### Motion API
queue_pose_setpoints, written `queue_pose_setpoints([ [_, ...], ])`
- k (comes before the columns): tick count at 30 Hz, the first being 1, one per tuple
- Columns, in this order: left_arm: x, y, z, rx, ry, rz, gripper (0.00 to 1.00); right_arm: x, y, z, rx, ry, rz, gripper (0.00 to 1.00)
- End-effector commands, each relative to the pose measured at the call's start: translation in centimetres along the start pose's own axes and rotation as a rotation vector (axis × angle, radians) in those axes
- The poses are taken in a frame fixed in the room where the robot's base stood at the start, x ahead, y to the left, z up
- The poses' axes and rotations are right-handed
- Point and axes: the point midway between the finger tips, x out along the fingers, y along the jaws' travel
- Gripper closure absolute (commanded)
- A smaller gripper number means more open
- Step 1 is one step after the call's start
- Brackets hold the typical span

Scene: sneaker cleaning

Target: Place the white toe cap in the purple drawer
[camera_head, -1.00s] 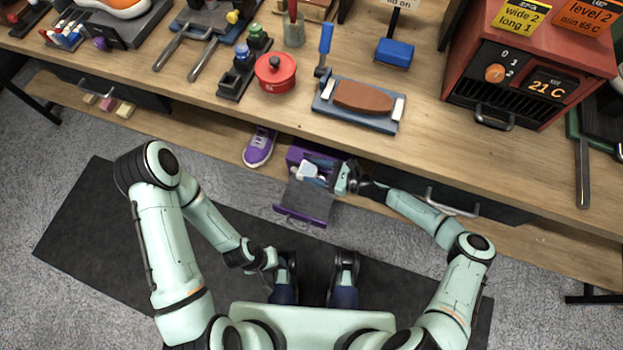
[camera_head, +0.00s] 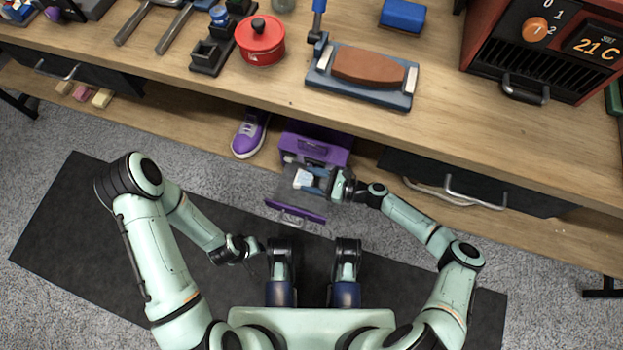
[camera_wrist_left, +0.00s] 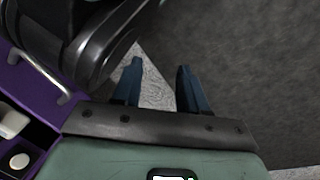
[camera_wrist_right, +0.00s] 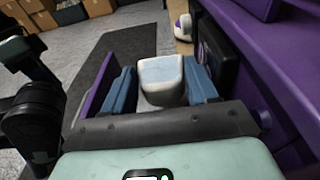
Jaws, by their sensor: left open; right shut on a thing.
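The purple drawer (camera_head: 295,212) is pulled out of its purple cabinet (camera_head: 317,147) under the bench. My right gripper (camera_head: 312,181) is over the drawer's open space, its blue fingers shut on the white toe cap (camera_head: 302,178). In the right wrist view the toe cap (camera_wrist_right: 162,76) sits between both fingers, with a purple drawer wall (camera_wrist_right: 98,88) at the left. I cannot tell whether the cap touches the drawer floor. My left gripper (camera_wrist_left: 160,69) is open and empty, and the head view shows it (camera_head: 252,252) over the dark mat.
A purple sneaker (camera_head: 250,135) stands on the lower shelf left of the cabinet. A dark bench drawer with a metal handle (camera_head: 470,200) is to the right. In the left wrist view, small white items (camera_wrist_left: 16,122) lie in purple compartments at the left.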

Motion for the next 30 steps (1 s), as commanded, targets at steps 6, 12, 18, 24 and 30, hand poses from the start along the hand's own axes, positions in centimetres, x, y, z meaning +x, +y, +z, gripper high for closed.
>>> queue_pose_setpoints([
  [6, 1.0, -1.1, 1.3, -0.013, -0.046, -0.020, 0.57, 0.1, 0.0, -1.2, 0.002, -0.001, -0.003, 0.78],
  [12, 2.8, -3.4, 4.3, -0.045, -0.150, -0.066, 0.57, 0.3, 0.2, -3.6, 0.002, -0.002, -0.008, 0.78],
  [18, 3.1, -4.6, 6.0, -0.063, -0.208, -0.091, 0.57, 0.3, 0.3, -4.7, 0.001, -0.002, -0.010, 0.78],
  [24, 3.1, -4.6, 6.0, -0.063, -0.209, -0.091, 0.57, 0.3, 0.3, -4.6, 0.000, -0.001, -0.009, 0.78],
  [30, 3.1, -4.6, 6.0, -0.062, -0.208, -0.090, 0.57, 0.3, 0.3, -4.7, 0.001, 0.000, -0.009, 0.30],
])
